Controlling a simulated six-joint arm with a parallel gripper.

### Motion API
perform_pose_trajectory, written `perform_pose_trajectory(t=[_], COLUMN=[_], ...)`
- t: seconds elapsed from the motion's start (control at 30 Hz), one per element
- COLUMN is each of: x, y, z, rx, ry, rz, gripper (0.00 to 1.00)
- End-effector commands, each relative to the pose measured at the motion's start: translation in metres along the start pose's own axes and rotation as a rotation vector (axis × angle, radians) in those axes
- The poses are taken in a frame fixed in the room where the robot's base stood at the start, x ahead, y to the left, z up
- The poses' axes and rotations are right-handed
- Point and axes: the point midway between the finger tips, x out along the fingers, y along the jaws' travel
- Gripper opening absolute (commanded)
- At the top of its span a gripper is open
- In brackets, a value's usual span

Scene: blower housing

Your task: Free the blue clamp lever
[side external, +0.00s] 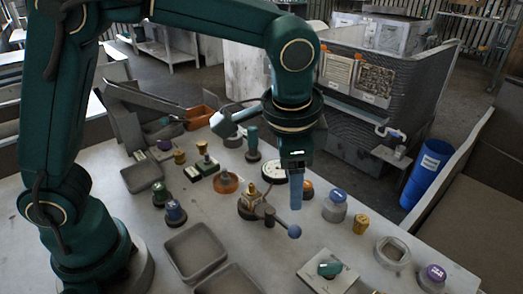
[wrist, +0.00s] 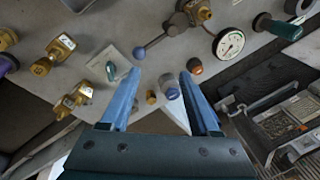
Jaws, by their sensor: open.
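The clamp lever with a blue ball knob (side external: 294,231) sticks out from a brass-topped fitting (side external: 248,203) on the grey bench. Its dark arm points to the right and toward the front. In the wrist view the blue knob (wrist: 139,53) lies just beyond the left fingertip, with the arm running up to the brass fitting (wrist: 200,12). My gripper (side external: 296,206) points down above the bench, close behind the knob. In the wrist view my gripper (wrist: 160,75) is open, with two blue fingers apart and nothing held. Contact with the lever is not visible.
A dial gauge (wrist: 229,43) and an orange knob (wrist: 194,66) sit near the lever. A blue-topped grey jar (side external: 335,207) and a yellow knob (side external: 360,225) stand to its right. A plate with a teal knob (side external: 328,270) lies in front. Empty trays (side external: 194,252) are at front left.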

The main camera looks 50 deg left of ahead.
Motion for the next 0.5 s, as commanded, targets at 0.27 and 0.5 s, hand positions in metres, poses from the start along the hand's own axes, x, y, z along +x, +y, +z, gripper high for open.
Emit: perform_pose_trajectory(t=[0.27,0.5], x=[0.036,0.063], y=[0.034,0.036], z=[-0.004,0.0], rx=[0.108,0.11], ry=[-0.087,-0.089], rz=[0.024,0.025], gripper=[0.62,0.62])
